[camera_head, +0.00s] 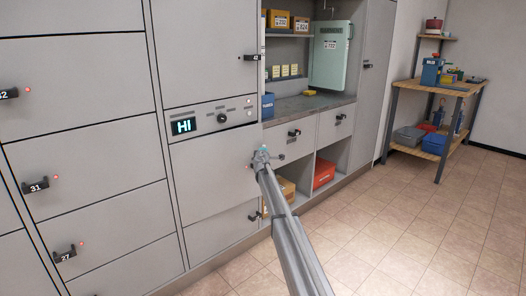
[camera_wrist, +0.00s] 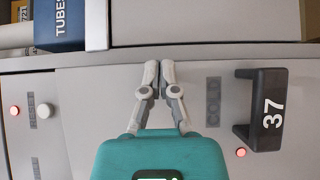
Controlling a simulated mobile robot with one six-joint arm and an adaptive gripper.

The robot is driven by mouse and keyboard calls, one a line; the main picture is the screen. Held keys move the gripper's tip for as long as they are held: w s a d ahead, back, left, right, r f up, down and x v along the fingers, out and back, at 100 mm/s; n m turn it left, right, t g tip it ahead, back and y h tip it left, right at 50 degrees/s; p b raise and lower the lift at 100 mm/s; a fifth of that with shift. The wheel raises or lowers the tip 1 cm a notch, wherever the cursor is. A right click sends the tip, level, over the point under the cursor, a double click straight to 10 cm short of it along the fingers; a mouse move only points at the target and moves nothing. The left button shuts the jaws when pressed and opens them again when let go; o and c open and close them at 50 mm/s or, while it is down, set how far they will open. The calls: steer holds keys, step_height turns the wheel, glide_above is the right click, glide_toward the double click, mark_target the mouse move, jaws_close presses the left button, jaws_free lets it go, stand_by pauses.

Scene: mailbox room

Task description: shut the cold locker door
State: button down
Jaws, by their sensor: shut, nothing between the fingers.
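The cold locker door (camera_head: 212,175) is the grey panel under the lit "HI" display in the head view. It looks about level with the front around it, but I cannot tell whether a small gap is left. In the wrist view the door (camera_wrist: 95,110) shows a "COLD" label (camera_wrist: 212,100) and a black handle marked 37 (camera_wrist: 264,110) with a red light beside it. My gripper (camera_head: 262,154) is shut and empty at the door's right edge. In the wrist view its fingertips (camera_wrist: 155,68) meet over that edge; I cannot tell whether they touch.
The control panel (camera_head: 212,118) sits just above the door. Other lockers (camera_head: 85,180) stand to the left. To the right are a worktop (camera_head: 305,105), drawers and open bays with a red bin (camera_head: 324,173). A wooden bench (camera_head: 440,100) stands farther back. The tiled floor (camera_head: 375,225) is clear.

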stand_by(0.3)
steer(key=s+d, duration=0.9)
steer(key=s, duration=0.1)
steer(key=shift+s, duration=0.4)
